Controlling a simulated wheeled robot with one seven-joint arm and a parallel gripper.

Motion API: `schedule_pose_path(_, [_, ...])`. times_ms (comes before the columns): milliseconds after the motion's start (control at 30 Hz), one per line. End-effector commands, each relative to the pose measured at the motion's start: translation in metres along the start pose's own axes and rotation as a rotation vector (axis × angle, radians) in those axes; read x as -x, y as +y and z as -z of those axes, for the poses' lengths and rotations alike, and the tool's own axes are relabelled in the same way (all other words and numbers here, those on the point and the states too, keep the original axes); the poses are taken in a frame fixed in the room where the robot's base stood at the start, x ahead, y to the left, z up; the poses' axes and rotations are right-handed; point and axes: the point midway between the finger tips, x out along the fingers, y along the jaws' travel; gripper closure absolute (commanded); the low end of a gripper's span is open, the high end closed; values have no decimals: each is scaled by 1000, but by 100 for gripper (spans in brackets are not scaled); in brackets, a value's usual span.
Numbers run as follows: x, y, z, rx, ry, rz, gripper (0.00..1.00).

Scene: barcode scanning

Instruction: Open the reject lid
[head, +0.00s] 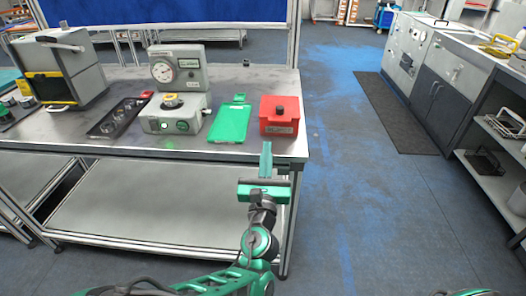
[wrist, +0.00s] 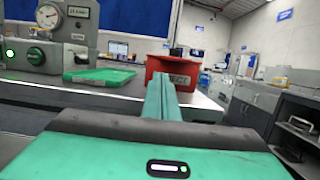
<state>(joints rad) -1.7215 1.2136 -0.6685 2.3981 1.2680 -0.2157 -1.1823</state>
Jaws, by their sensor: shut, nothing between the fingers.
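The red reject box (head: 279,117) stands near the right end of the metal table, with its lid closed and a black knob (head: 280,110) on top. It also shows in the wrist view (wrist: 181,72), partly hidden behind my fingers, with a label on its front. My gripper (head: 265,147) is shut and empty. It is in front of the table's front edge, just below and slightly left of the red box in the head view, and apart from it. In the wrist view the closed fingertips (wrist: 160,80) point toward the box.
A green tray (head: 231,120) lies left of the red box. Further left are a grey device with a dial gauge (head: 178,70), a black strip (head: 119,117) and a grey cabinet-like machine (head: 66,70). Open floor (head: 345,180) lies right of the table (head: 230,153).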

Motion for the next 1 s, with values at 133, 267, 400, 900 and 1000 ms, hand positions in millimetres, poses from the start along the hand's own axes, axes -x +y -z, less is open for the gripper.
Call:
schedule_pose_path(133, [-29,-4,0,-1,-1,8,100])
schedule_pose_path(267, [-50,-6,0,-1,0,10,100])
schedule_pose_path(400, [-65,-6,0,-1,0,10,100])
schedule_pose_path(900, [-74,11,-1,-7,0,4,100])
schedule_pose_path(1000, [-74,1,0,0,2,5,100])
